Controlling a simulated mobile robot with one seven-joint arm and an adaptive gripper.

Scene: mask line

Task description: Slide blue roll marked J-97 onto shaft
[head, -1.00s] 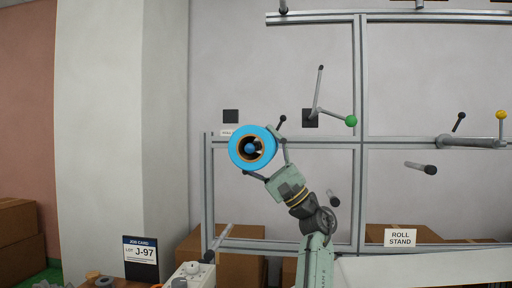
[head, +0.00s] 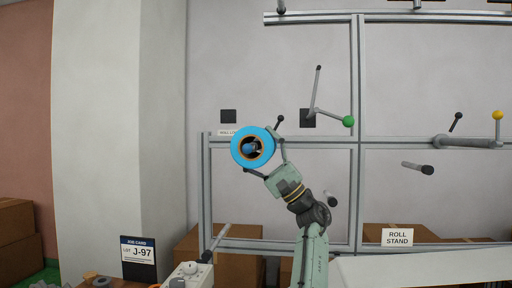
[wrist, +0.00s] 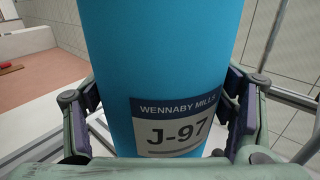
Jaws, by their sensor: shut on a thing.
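The blue roll (head: 238,159) is held in front of the roll stand, its open core facing the head camera. In the wrist view the blue roll (wrist: 165,55) carries a white label reading "WENNABY MILLS J-97". My gripper (head: 259,152) is shut on the roll's sides; in the wrist view its pads (wrist: 165,105) press from left and right. A blue-tipped shaft end (head: 249,147) shows inside the core opening, left of its middle. I cannot tell how far the shaft reaches into the core. The rest of this shaft is hidden.
The frame of the roll stand (head: 357,80) spans the background. A green-knobbed lever (head: 348,121), a yellow-knobbed lever (head: 498,115) and bare rods (head: 418,167) stick out from it. A job card (head: 138,258) reads "LOT J-97". Cardboard boxes stand low behind the frame.

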